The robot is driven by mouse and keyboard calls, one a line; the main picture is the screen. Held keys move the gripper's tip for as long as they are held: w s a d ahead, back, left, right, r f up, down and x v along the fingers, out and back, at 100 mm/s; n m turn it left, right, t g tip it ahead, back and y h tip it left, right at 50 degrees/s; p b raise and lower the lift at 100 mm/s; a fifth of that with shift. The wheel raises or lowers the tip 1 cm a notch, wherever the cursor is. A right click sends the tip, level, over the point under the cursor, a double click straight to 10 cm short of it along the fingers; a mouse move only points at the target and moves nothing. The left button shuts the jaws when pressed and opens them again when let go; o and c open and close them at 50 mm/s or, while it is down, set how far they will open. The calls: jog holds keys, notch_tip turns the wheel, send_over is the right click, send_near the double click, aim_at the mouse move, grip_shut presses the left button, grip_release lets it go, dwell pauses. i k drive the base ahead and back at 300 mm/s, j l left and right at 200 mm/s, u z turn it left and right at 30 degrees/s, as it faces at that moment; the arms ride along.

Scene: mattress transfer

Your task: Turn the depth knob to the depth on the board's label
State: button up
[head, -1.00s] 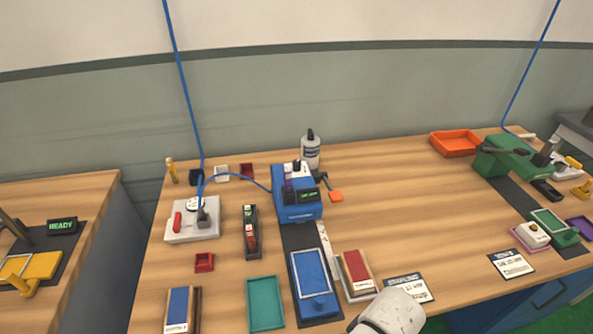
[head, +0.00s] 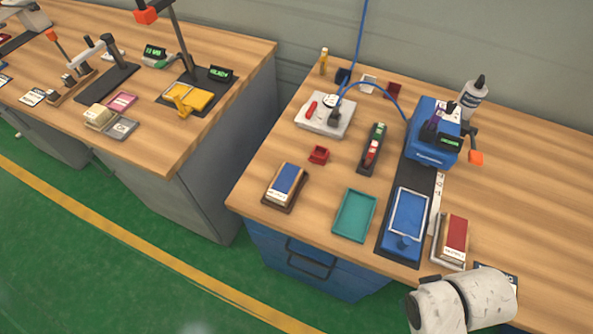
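A blue machine (head: 430,140) stands at the back of the right bench, with a small dark display (head: 451,142) showing green text too small to read. I cannot tell which part is the depth knob. A blue-topped board (head: 287,180) and a red-topped board (head: 454,236) lie on the bench with pale labels on their front ends, unreadable here. A white card (head: 497,272) is partly hidden by my white arm. My gripper's fingers do not show.
A blue framed plate (head: 408,213) on a dark strip, a teal tray (head: 354,215), a small red box (head: 318,155) and a grey unit (head: 325,115) share this bench. Another bench (head: 150,65) with tools stands left across a gap. Green floor (head: 130,255) is open in front.

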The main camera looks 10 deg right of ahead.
aim_at(451, 105)
jog(key=i+j, duration=0.15)
jog(key=j, duration=0.25)
jog(key=i+j, duration=0.15)
jog(key=j, duration=0.2)
jog(key=i+j+z, duration=0.1)
jog(key=j, duration=0.3)
jog(key=i, duration=0.05)
